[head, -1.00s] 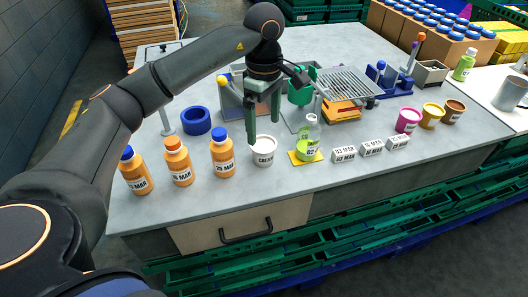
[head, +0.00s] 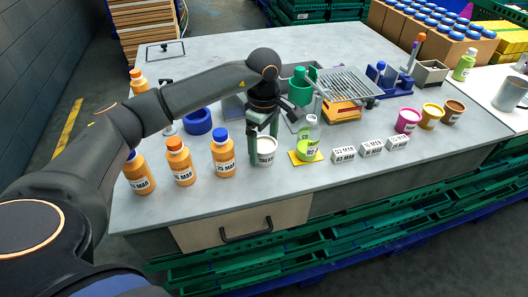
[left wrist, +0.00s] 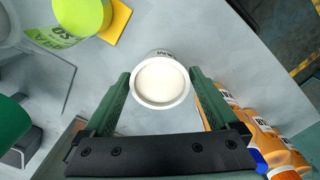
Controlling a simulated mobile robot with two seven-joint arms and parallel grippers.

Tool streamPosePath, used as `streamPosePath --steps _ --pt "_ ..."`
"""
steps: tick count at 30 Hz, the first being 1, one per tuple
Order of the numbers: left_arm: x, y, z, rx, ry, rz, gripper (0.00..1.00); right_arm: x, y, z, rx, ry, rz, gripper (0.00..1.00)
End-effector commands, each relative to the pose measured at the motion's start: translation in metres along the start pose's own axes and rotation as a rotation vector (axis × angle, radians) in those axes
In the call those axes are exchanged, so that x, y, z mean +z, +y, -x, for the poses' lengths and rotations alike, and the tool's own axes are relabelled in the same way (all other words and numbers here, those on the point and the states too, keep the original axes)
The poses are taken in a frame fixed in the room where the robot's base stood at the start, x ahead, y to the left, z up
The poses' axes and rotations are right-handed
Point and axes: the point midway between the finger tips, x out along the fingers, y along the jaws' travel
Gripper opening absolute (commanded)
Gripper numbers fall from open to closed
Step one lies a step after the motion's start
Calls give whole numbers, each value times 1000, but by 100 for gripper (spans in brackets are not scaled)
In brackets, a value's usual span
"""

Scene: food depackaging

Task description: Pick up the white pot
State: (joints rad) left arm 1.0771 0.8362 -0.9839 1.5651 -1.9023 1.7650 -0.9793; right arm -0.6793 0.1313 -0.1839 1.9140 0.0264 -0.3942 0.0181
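The white pot (head: 265,157), with a dark-lettered label, stands upright on the grey table near the front edge. In the left wrist view the pot (left wrist: 160,82) shows from above, with a pale cream top. My left gripper (head: 263,138) is directly above and around it, pointing down. Its two green fingers are open, one on each side of the pot (left wrist: 158,92); a gap shows on the left, and the right finger is close to the rim. My right gripper is in no view.
Orange bottles (head: 180,161) stand left of the pot. A green bottle (head: 308,140) on a yellow coaster (head: 295,158) stands close on its right. White label blocks (head: 371,148) and coloured pots (head: 408,121) are further right. A blue ring (head: 197,122) lies behind.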

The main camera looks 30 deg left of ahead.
Motion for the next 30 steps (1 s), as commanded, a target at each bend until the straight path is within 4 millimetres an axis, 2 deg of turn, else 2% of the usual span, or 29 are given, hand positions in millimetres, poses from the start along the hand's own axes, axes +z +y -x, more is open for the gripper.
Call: streamPosePath --steps 2,19,30 --pt "0 0 0 0 0 0 83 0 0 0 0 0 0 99" --pt "0 0 1 0 0 0 19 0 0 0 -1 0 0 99" --pt "0 0 6 2 -1 0 17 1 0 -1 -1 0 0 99"
